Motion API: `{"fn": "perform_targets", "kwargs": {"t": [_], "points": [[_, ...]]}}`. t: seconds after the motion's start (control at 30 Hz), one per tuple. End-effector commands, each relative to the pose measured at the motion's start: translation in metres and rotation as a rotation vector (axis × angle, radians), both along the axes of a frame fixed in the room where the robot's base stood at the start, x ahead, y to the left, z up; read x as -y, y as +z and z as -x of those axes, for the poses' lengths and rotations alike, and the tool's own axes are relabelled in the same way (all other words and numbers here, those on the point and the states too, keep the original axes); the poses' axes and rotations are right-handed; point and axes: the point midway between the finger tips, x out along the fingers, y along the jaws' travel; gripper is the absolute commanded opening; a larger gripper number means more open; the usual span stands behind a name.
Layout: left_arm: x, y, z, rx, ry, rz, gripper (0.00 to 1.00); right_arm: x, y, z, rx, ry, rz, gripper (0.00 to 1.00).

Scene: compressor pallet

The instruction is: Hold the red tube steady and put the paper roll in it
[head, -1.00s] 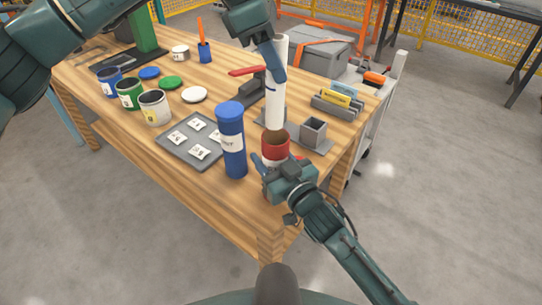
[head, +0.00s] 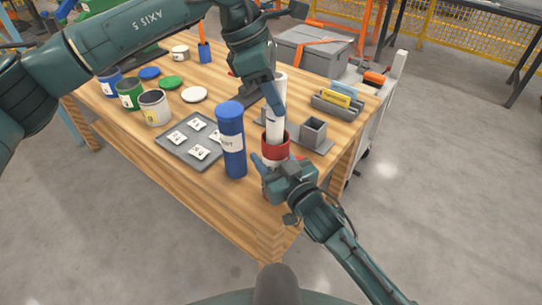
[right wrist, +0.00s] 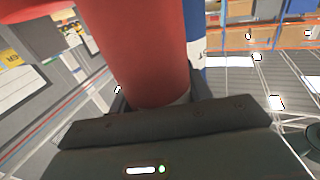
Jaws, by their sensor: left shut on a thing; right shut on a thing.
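The red tube (head: 276,152) stands upright near the front right corner of the table, and its body fills the middle of the right wrist view (right wrist: 150,50). My right gripper (head: 272,172) is shut on the tube's lower part. The white paper roll (head: 274,128) is upright above the tube, with its lower end inside the tube's mouth. My left gripper (head: 275,106) is shut on the roll above the rim, and its finger covers part of the roll. How deep the roll sits is hidden by the tube wall.
A blue capped tube (head: 232,145) stands just left of the red tube. A grey tray (head: 182,153) with labelled packets, paint cans (head: 154,107) and a small grey square holder (head: 313,131) are nearby. A grey rack (head: 337,104) stands at the right edge.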

Motion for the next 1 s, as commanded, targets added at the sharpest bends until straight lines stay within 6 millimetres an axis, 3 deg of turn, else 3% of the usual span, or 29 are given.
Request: {"fn": "perform_targets", "kwargs": {"t": [0.23, 0.27, 0.53, 0.83, 1.0], "points": [[0.000, 0.000, 0.000, 0.001, 0.000, 0.000, 0.07, 0.000, -0.001, 0.000, -0.001, 0.000, 0.000, 0.26], [0.000, 0.000, 0.000, 0.001, 0.000, 0.000, 0.33, 0.000, -0.001, 0.000, -0.001, 0.000, 0.000, 0.26], [0.000, 0.000, 0.000, 0.001, -0.001, 0.000, 0.55, 0.000, -0.001, 0.000, -0.001, 0.000, 0.000, 0.26], [-0.001, 0.003, 0.000, 0.001, 0.000, 0.000, 0.56, 0.000, -0.001, 0.000, -0.001, 0.000, 0.000, 0.26], [-0.010, 0.024, -0.001, 0.005, 0.001, 0.001, 0.56, 0.000, -0.001, 0.000, -0.001, 0.000, 0.000, 0.26]]}}
